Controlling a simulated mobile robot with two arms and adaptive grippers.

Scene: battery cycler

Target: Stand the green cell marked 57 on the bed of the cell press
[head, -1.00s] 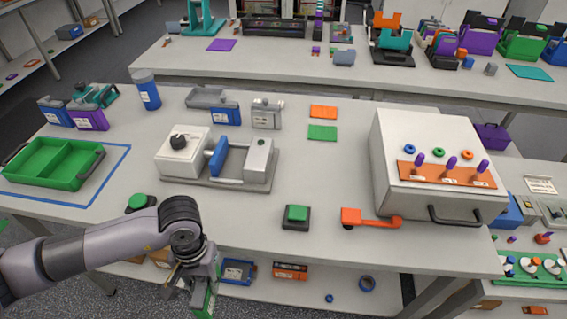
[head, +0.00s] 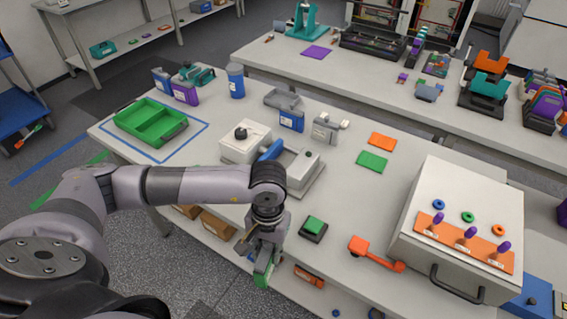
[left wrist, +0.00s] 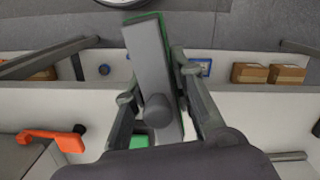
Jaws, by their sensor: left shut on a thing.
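My left gripper (head: 263,245) is shut on a green cell (head: 264,273), held in front of the table's near edge. In the left wrist view the cell (left wrist: 153,60) shows a grey face with a round stub and green edges between the fingers. I cannot read its number. The cell press (head: 243,143) stands on the table behind my left arm, with a white block, a black knob, a blue plate and a grey end block. My forearm and wrist hide its near side and part of its bed. My right gripper is not in view.
A green button box (head: 313,228) and an orange-handled tool (head: 375,252) lie right of the gripper. A large white cabinet (head: 465,210) stands farther right. Blue (head: 291,122) and grey (head: 326,128) cells stand behind the press. A green tray (head: 150,122) is at the left.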

